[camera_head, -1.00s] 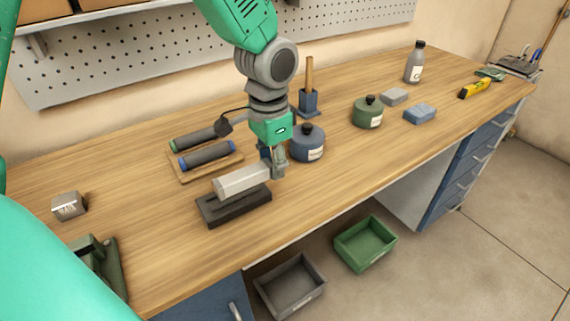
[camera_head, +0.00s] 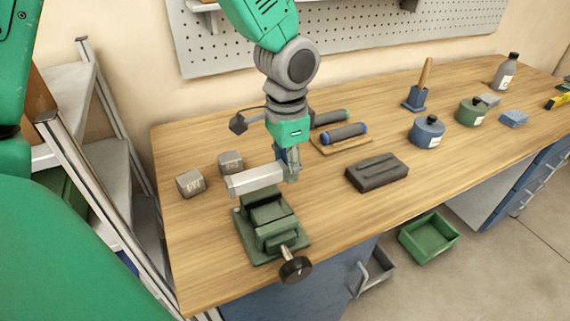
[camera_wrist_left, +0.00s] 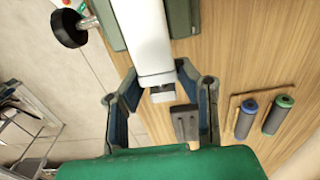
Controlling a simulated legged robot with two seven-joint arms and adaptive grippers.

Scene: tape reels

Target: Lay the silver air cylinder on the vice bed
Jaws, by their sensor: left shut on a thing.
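The silver air cylinder (camera_head: 256,179) is a pale block-like bar held roughly level by my left gripper (camera_head: 290,174) at its right end. In the head view it shows above the rear of the green vice (camera_head: 272,226); a gap to the vice is hard to judge. The vice bed is partly hidden under the cylinder. In the left wrist view the cylinder (camera_wrist_left: 147,40) runs away from between the fingers of my left gripper (camera_wrist_left: 160,88), with the vice (camera_wrist_left: 183,18) beyond. My right gripper is not in view.
A dark grooved block (camera_head: 377,172) lies empty to the right. Two metal cubes (camera_head: 190,183) stand left of the vice. Behind are two dark rollers on a wooden tray (camera_head: 342,146). The vice's screw knob (camera_head: 295,269) overhangs the front edge.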

